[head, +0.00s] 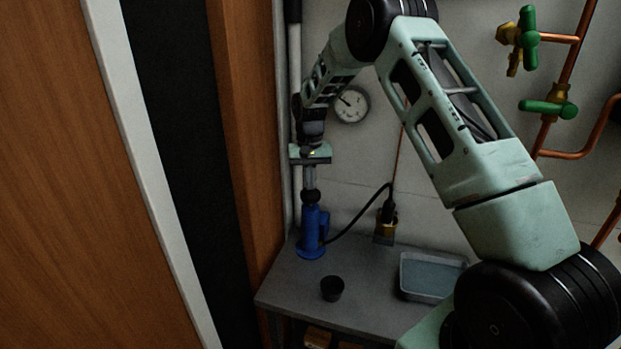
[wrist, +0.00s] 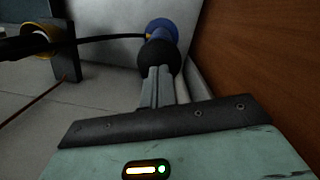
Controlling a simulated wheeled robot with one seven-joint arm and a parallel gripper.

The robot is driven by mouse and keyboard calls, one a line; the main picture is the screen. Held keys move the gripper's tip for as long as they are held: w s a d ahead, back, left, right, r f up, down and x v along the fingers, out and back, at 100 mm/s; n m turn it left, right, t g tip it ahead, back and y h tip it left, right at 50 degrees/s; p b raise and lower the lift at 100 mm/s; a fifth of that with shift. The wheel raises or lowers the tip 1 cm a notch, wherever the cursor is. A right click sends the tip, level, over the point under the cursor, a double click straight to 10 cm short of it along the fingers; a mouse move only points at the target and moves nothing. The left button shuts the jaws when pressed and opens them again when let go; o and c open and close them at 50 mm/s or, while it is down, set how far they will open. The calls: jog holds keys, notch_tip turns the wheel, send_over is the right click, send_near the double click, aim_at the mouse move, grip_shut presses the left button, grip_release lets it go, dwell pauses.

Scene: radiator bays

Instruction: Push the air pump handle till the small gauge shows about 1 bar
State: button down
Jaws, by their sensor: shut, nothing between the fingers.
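The blue air pump (head: 311,235) stands upright on the grey bench, near its back left corner. Its round black handle knob (head: 310,196) is on top; it also shows in the wrist view (wrist: 162,60). My gripper (head: 310,186) points down with its fingers shut and empty. The fingertips are right over the knob and seem to touch it in the wrist view (wrist: 158,72). The small round gauge (head: 354,107) is on the wall behind my arm, its left edge close to an arm link. Its dark needle shows, but the scale is too small to read.
A black cup (head: 332,288) and grey tray (head: 430,294) stand on the bench. A wooden panel (head: 240,130) is close on the left. Copper pipes with green-handled valves (head: 548,108) are at right.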

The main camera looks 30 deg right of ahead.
jog(key=w, duration=0.1)
jog(key=w+d+r+p, duration=0.1)
jog(key=shift+w+d, duration=0.2)
jog(key=shift+w, duration=0.1)
jog(key=shift+r, duration=0.1)
notch_tip(320, 180, up, 17)
jog(key=w+b, duration=0.1)
jog(key=b, duration=0.3)
jog(key=shift+w+d+r, duration=0.2)
jog(key=shift+w+d, duration=0.1)
jog(key=shift+d, duration=0.15)
jog(key=shift+p, duration=0.9)
dwell(0.5)
